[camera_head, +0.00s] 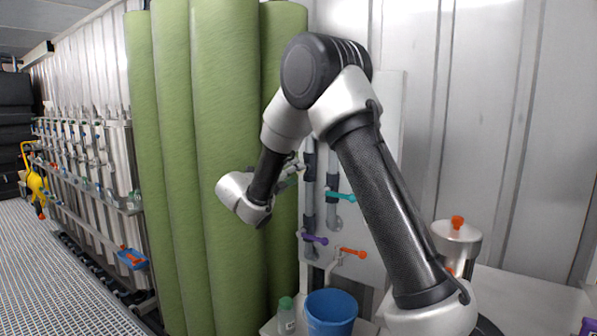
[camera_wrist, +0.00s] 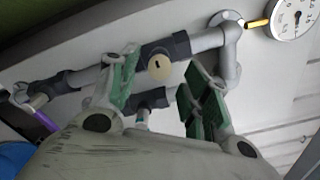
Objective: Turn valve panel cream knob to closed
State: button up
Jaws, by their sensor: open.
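The cream knob (camera_wrist: 160,66) is a round disc with a small dark slot, set on a dark grey valve body of a grey pipe, in the wrist view. My gripper (camera_wrist: 158,75) is open, with its green-padded fingers to the left and right of the knob in the picture. I cannot tell whether either finger touches it. In the head view my gripper (camera_head: 292,177) is in front of the pale valve panel (camera_head: 392,112), partly behind my wrist. The knob is hidden in the head view.
The panel also has a teal handle (camera_head: 340,195), a purple handle (camera_head: 315,239) and an orange handle (camera_head: 352,252). A gauge (camera_wrist: 292,18) is near the pipe. A blue bucket (camera_head: 331,312) and a bottle (camera_head: 286,315) stand below. Tall green rolls (camera_head: 222,150) are at the left.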

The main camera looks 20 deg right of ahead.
jog(key=shift+x, duration=2)
jog(key=c, duration=1)
jog(key=shift+c, duration=0.2)
